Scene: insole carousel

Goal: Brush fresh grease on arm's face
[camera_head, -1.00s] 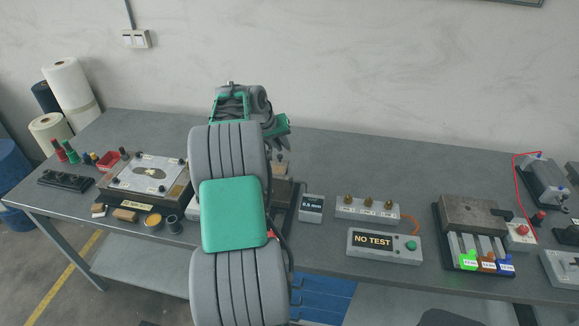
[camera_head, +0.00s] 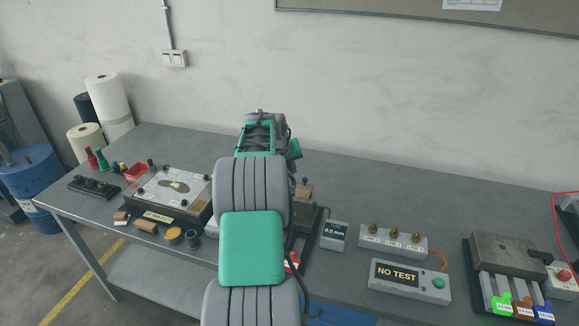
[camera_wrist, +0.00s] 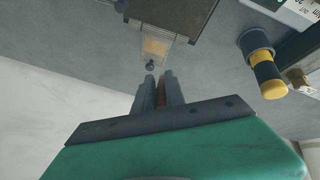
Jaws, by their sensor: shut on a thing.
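In the wrist view my gripper (camera_wrist: 160,78) is shut on a thin reddish-brown thing (camera_wrist: 161,92), perhaps the brush handle; little of it shows. A small dark round piece (camera_wrist: 150,65) lies just past the fingertips. Beyond it, a pale plate with a tan patch (camera_wrist: 155,47) juts from a dark block (camera_wrist: 185,15). It may be the arm's face; I cannot tell whether anything touches it. In the head view my own arm hides the gripper's fingers and much of the dark fixture (camera_head: 311,232).
In the head view, a plate fixture (camera_head: 160,205) is left of my arm. A 0.5 mm box (camera_head: 333,236), a NO TEST box (camera_head: 408,282) and a metal block (camera_head: 510,258) are right.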

